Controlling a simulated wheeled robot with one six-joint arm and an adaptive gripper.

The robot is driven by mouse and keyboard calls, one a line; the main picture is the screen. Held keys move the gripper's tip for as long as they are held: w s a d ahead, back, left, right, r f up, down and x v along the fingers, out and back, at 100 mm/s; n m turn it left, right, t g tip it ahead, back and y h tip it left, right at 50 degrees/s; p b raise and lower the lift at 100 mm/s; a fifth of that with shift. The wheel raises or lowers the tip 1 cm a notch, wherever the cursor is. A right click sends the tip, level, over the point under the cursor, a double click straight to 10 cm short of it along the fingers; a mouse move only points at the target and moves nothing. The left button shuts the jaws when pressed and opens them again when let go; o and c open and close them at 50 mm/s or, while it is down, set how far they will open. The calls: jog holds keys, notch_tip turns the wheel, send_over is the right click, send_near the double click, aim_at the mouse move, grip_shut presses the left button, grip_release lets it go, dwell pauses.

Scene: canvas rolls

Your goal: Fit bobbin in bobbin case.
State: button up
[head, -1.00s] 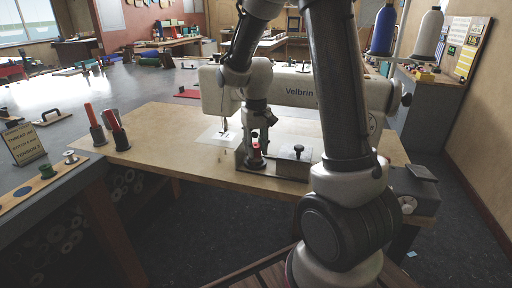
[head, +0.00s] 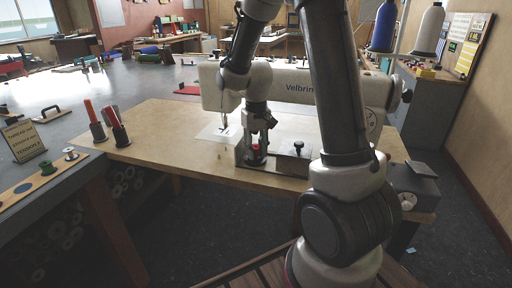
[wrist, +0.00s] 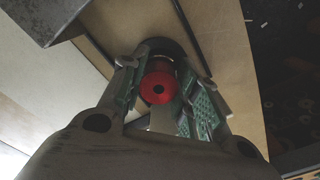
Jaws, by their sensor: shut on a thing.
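My gripper (head: 258,146) is shut on a red bobbin (wrist: 158,88), which sits between its two green-padded fingers in the wrist view. The bobbin also shows as a small red patch (head: 256,153) in the head view. A dark round part, seemingly the bobbin case (wrist: 166,46), lies just behind the bobbin in the wrist view and is partly covered by it and the fingers. In the head view the gripper is low over the left part of a metal fixture (head: 290,168) on the sewing table. Whether the bobbin is inside the case I cannot tell.
The white sewing machine (head: 290,88) stands close behind my gripper. A black knob (head: 299,147) rises from the fixture just right of it. The wooden tabletop (head: 165,125) between is mostly clear.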

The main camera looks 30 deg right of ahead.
aim_at(256, 147)
jog(key=shift+r, duration=0.1)
notch_tip(256, 147, up, 5)
jog(key=shift+r, duration=0.1)
dwell(0.8)
jog(key=shift+s, duration=0.1)
